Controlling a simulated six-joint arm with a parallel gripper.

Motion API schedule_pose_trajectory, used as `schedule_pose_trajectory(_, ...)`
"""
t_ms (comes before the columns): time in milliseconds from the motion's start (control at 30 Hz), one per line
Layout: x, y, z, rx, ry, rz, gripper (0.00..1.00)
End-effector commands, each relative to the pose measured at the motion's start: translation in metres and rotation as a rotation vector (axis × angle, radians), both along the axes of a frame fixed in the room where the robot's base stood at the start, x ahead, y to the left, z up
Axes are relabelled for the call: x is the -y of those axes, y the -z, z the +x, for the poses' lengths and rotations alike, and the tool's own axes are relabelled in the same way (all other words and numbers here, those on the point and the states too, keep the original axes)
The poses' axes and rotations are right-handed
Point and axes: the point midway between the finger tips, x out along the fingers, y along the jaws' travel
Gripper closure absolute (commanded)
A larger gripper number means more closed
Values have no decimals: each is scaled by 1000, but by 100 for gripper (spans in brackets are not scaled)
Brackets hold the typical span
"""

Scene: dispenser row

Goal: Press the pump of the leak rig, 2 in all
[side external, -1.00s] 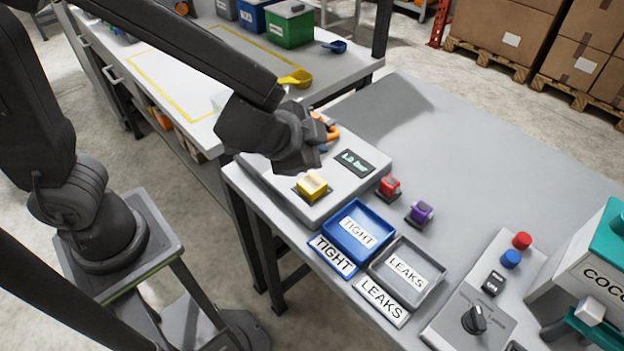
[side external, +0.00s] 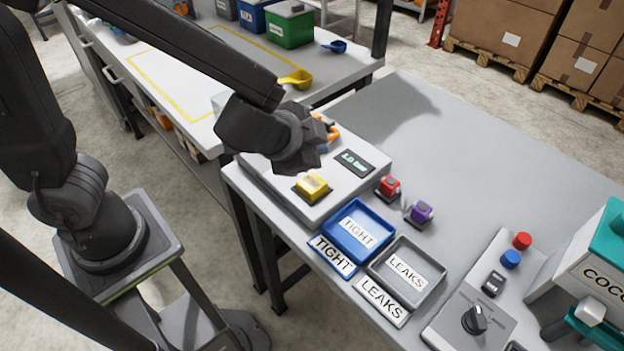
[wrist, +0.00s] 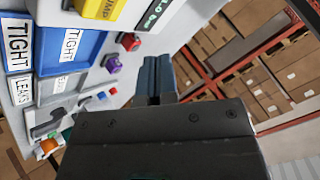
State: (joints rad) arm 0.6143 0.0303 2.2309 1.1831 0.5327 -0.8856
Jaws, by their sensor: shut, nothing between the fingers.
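The leak rig (side external: 265,182) is a light grey box at the table's near left corner. Its yellow pump block (side external: 312,185) sits on the front part of the top, and a small dark display (side external: 354,162) with green digits lies to the right. In the wrist view the pump (wrist: 97,8) shows at the top edge, partly cut off, with its label. My gripper (wrist: 155,76) is shut and empty. In the side view it hangs above the rig, just behind the pump and apart from it, and hides part of the rig and an orange part (side external: 332,131).
A blue TIGHT tray (side external: 382,226) and a grey LEAKS tray (side external: 436,288) stand in front of the rig. A red piece (side external: 388,187) and a purple piece (side external: 420,212) sit beside them. A control panel (side external: 450,325) is at the right. The table's back is clear.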

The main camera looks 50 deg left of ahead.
Motion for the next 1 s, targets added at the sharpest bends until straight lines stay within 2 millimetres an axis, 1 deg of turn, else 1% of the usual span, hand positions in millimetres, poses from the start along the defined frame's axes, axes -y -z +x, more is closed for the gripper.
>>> schedule_pose_trajectory(667,0,-1,0,1,-1,-1,100)
schedule_pose_trajectory(900,0,-32,1,5,-3,-3,100)
schedule_pose_trajectory(1000,0,-38,0,2,-1,-1,100)
